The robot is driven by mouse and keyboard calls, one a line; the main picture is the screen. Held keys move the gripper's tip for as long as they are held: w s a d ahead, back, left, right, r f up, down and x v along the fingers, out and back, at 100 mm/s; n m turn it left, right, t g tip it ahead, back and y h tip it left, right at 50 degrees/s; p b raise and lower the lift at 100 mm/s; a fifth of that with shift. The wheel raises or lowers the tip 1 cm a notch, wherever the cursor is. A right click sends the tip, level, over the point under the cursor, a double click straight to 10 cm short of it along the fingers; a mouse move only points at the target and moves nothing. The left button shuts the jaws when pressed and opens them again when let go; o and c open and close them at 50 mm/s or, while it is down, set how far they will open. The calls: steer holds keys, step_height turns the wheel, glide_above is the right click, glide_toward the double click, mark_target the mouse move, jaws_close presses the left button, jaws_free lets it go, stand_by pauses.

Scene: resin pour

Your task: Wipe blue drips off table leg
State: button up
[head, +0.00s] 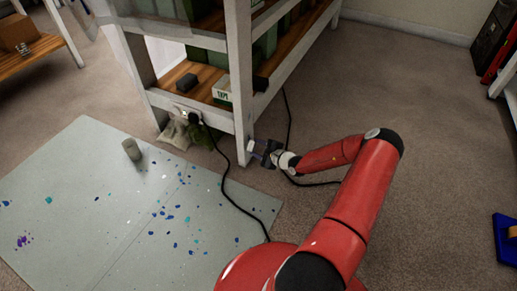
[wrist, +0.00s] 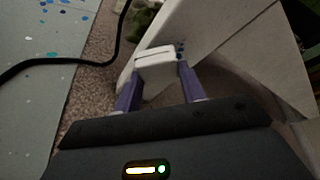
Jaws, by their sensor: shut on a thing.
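The white table leg (head: 241,100) stands at the corner of the shelved table in the head view. It fills the upper middle of the wrist view (wrist: 210,28). A few small blue drips (wrist: 180,51) show on it, just right of the pad. My gripper (head: 263,150) is low beside the leg's foot. In the wrist view its two purple fingers (wrist: 158,80) are shut on a small white pad (wrist: 155,62). The pad lies over the leg's face; I cannot tell whether it touches. It may hide more drips.
A black cable (head: 225,180) runs down past the leg and across the floor; it also shows in the wrist view (wrist: 60,64). A grey mat (head: 90,200) with paint spots and a small cylinder (head: 131,149) lies left. Open carpet (head: 440,130) lies right.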

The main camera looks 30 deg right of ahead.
steer(key=shift+w+a, duration=0.6)
steer(key=shift+w, duration=0.15)
stand_by(0.5)
steer(key=shift+w+d, duration=0.1)
steer(key=shift+w+d+f+b, duration=0.1)
steer(key=shift+w+d+b, duration=0.55)
steer(key=shift+d, duration=0.2)
steer(key=shift+w+d+f+b, duration=0.1)
steer(key=shift+w+d+b, duration=0.5)
steer(key=shift+d, duration=0.2)
steer(key=shift+w+d+r+p, duration=0.3)
steer(key=shift+r+p, duration=0.1)
steer(key=shift+p, duration=0.1)
steer(key=shift+s+a+f+p, duration=0.1)
steer(key=shift+s+a+p, duration=0.6)
steer(key=shift+a, duration=0.1)
steer(key=shift+s+a+p, duration=0.45)
steer(key=shift+a+p, duration=0.25)
steer(key=shift+s+a+p, duration=0.45)
steer(key=shift+a+p, duration=0.2)
steer(key=shift+d, duration=0.1)
